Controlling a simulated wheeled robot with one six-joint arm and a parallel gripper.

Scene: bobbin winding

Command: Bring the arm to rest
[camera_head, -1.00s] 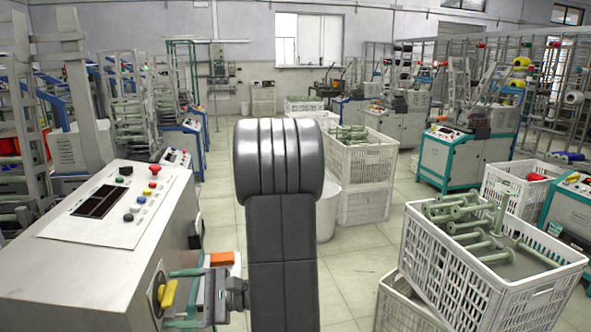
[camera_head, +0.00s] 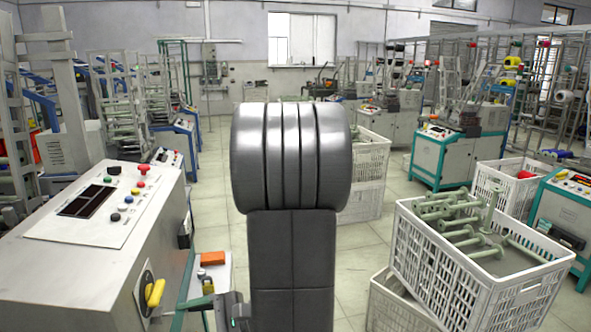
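My arm shows from behind, with a dark upright link and a large grey rounded joint in the middle of the picture. My gripper (camera_head: 203,304) is at the bottom edge, left of the link and beside the near machine (camera_head: 60,270). One greenish finger points left toward the machine's side. The rest of the gripper is cut off by the frame, so its opening does not show. I see nothing held in the visible part.
The near machine has a yellow knob (camera_head: 154,293) close to my gripper. An orange block (camera_head: 213,258) lies on a small ledge (camera_head: 222,272) there. A white crate (camera_head: 440,262) of green bobbins stands at right on another crate. Floor between is clear.

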